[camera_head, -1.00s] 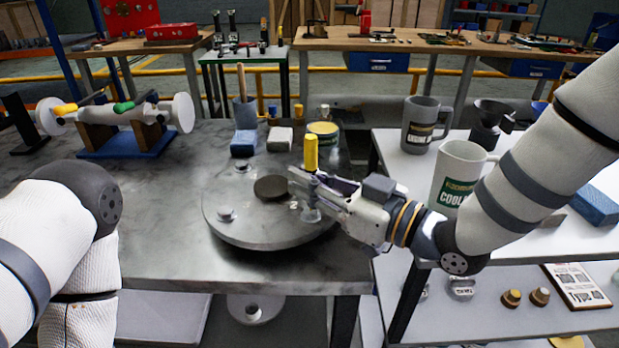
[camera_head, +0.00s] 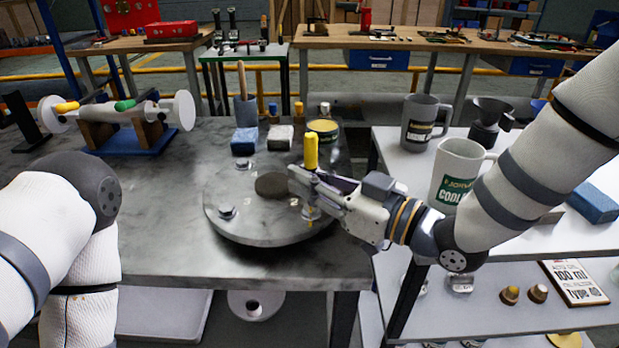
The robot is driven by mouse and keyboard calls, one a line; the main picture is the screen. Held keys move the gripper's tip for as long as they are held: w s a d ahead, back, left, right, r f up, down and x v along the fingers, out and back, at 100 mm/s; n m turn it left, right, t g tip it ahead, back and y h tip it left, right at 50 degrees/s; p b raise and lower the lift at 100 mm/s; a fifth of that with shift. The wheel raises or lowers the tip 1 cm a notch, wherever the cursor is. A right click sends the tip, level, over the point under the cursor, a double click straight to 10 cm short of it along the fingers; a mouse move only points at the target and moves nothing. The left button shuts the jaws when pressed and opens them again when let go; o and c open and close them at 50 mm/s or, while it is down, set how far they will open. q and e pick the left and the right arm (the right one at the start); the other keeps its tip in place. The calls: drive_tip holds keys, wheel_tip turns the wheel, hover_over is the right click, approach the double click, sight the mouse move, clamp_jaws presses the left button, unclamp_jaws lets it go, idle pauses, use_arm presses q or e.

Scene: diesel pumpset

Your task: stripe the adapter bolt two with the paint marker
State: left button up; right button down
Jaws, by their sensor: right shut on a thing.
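The round grey adapter plate (camera_head: 262,222) lies on the dark metal table. It has a dark round centre and bolts around it, one at the left (camera_head: 227,212) and one at the back (camera_head: 246,162). Bolt two (camera_head: 310,214) is at the right, beside a painted "2". My right gripper (camera_head: 306,183) is shut on the yellow paint marker (camera_head: 310,152), which stands upright above bolt two. The marker's lower end is partly hidden by the fingers. A small yellow patch shows at the bolt; whether tip and bolt touch is unclear. Only my left arm shows, not its gripper.
A white mug (camera_head: 458,172) and a grey mug (camera_head: 423,122) stand on the right-hand shelf.

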sight(316, 151)
drive_tip(key=shift+r, duration=0.15)
drive_tip(key=shift+r, duration=2.55)
